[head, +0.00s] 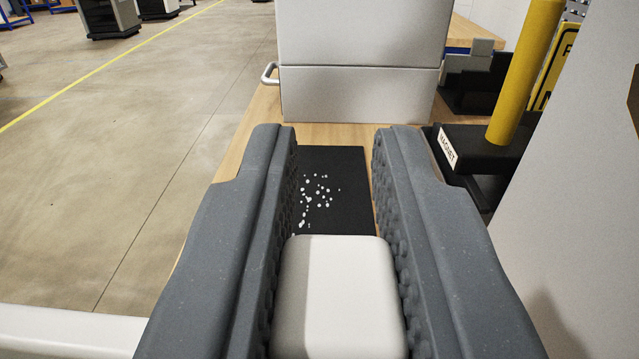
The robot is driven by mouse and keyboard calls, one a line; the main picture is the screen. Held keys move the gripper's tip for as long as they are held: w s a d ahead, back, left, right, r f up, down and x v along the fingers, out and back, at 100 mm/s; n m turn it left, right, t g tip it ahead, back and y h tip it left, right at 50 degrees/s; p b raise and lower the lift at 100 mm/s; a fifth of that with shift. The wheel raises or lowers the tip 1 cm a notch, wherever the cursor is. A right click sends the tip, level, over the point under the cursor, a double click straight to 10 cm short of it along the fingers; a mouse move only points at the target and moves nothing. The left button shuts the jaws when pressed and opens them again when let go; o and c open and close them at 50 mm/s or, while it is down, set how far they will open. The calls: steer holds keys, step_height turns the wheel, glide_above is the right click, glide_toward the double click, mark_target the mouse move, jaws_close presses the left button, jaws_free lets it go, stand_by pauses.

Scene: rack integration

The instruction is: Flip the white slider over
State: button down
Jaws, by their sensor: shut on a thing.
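The white slider (338,295) is a pale block with rounded corners, low in the middle of the head view. My gripper (335,165) has two grey fingers with studded inner pads, one on each side of the block. It is shut on the white slider, which sits between the pads toward the near end of the fingers. The block's lower part is cut off by the picture's bottom edge, and its underside is hidden.
A black mat (345,185) with white specks lies on the wooden table (262,115) beyond the block. A large grey box (360,75) stands behind it. At right are a yellow post (525,70) and a black block labelled magnet (480,148). Open floor lies left.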

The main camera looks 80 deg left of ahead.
steer(key=shift+d, duration=0.1)
steer(key=c, duration=1.3)
jaws_free()
steer(key=shift+d, duration=0.1)
steer(key=b+v, duration=0.1)
steer(key=v, duration=1.2)
steer(key=shift+s+d, duration=0.1)
steer(key=shift+d, duration=0.2)
steer(key=shift+f, duration=0.1)
